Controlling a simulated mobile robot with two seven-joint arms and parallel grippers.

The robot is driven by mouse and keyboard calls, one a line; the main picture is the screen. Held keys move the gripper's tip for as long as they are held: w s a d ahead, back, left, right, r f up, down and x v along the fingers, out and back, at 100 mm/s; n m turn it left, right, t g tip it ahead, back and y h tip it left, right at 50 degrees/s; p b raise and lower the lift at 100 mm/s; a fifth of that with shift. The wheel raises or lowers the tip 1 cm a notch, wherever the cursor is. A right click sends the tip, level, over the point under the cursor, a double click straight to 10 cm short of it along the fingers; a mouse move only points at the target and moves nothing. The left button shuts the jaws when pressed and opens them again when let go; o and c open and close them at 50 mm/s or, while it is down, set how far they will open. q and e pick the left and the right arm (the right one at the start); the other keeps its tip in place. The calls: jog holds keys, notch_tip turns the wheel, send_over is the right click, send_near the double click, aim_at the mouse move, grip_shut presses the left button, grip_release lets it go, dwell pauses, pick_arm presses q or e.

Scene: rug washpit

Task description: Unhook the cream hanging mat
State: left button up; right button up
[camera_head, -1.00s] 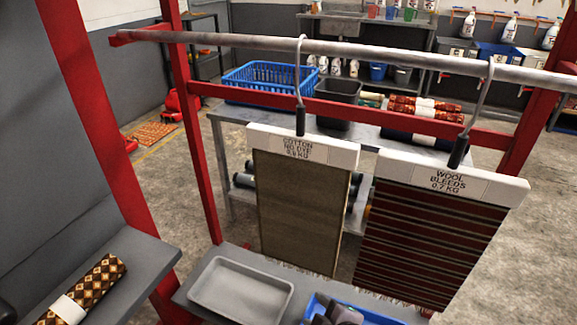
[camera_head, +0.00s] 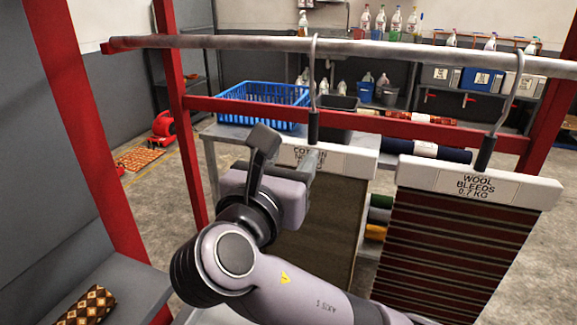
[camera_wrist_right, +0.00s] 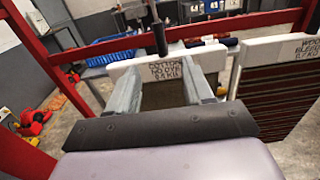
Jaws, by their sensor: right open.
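The mat labelled cotton, no dye (camera_head: 335,215) hangs from the rail (camera_head: 220,42) by a metal hook (camera_head: 313,70) with a black grip. Its body looks tan-brown, under a white header bar (camera_head: 362,164). My right gripper (camera_head: 285,150) is in front of the header, hiding part of its label and the mat's left side. In the right wrist view the open fingers (camera_wrist_right: 168,78) frame the label (camera_wrist_right: 167,70), with the hook's black grip just above. Whether they touch the header cannot be told. My left gripper is out of view.
A striped red-brown wool mat (camera_head: 450,250) hangs close on the right from its own hook (camera_head: 508,95). A red crossbar (camera_head: 400,123) runs behind the hooks. A blue basket (camera_head: 262,105) stands on the table behind. A patterned roll (camera_head: 90,305) lies on the left ledge.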

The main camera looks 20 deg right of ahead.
aim_at(312, 129)
jog(key=b+x, duration=0.4)
jog(key=x, duration=0.4)
jog(key=shift+d, duration=0.1)
jog(key=shift+w+d+r, duration=0.15)
jog(key=shift+w+r, duration=0.05)
jog(key=shift+p+x, duration=0.7)
jog(key=shift+x, duration=0.35)
jog(key=shift+w+d+p, duration=0.3)
jog(key=shift+w, duration=0.2)
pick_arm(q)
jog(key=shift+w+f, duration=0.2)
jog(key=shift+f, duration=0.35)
pick_arm(e)
jog(key=shift+w+d+f, duration=0.15)
jog(key=shift+w+d, duration=0.15)
jog(key=shift+w, duration=0.15)
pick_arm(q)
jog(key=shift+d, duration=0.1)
